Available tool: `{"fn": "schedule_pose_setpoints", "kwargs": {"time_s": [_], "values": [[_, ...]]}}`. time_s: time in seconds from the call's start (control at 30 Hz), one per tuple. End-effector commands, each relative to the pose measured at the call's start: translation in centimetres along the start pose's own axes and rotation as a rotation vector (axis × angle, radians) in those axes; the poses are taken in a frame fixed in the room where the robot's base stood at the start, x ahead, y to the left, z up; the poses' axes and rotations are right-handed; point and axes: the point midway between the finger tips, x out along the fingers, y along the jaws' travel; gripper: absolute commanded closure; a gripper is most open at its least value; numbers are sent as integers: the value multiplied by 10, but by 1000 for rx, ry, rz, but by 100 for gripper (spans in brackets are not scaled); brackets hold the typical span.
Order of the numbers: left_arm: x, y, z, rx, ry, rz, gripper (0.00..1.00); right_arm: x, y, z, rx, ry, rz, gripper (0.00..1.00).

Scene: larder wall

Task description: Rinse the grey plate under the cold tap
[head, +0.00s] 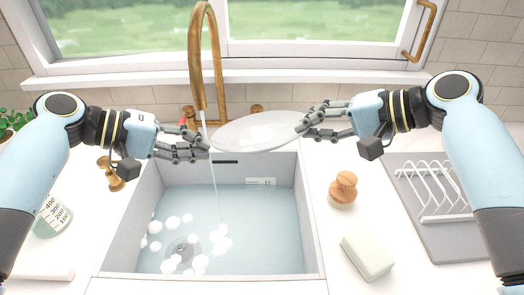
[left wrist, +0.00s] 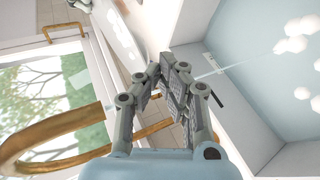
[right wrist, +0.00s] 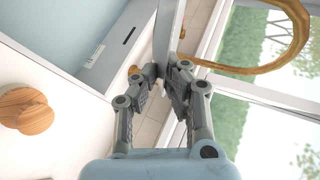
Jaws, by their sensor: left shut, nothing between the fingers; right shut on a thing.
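The pale grey plate (head: 258,133) is held nearly level above the back of the sink. My right gripper (head: 304,122) is shut on its right rim; the right wrist view shows the plate (right wrist: 168,38) edge-on between the fingers. My left gripper (head: 206,147) is shut and empty by the plate's left end; I cannot tell whether it touches. The brass tap (head: 197,58) is running. Its thin water stream (head: 214,172) falls close by the plate's left edge and my left fingertips into the sink; I cannot tell whether it wets the plate. A handle with a red mark (head: 186,119) is partly hidden.
The sink (head: 312,235) holds water and several clumps of foam (head: 220,240). A wooden brush (head: 343,187) and a pale soap block (head: 367,255) lie right of it. A grey mat (head: 440,240) bears a white rack (head: 430,185). A measuring jug (head: 52,218) stands left.

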Motion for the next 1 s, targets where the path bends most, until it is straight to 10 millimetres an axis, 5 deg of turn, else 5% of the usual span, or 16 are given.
{"fn": "schedule_pose_setpoints", "kwargs": {"time_s": [1.0], "values": [[1,1,-1,0,0,0,100,-3,-7,0,-1,1,-2,100]]}}
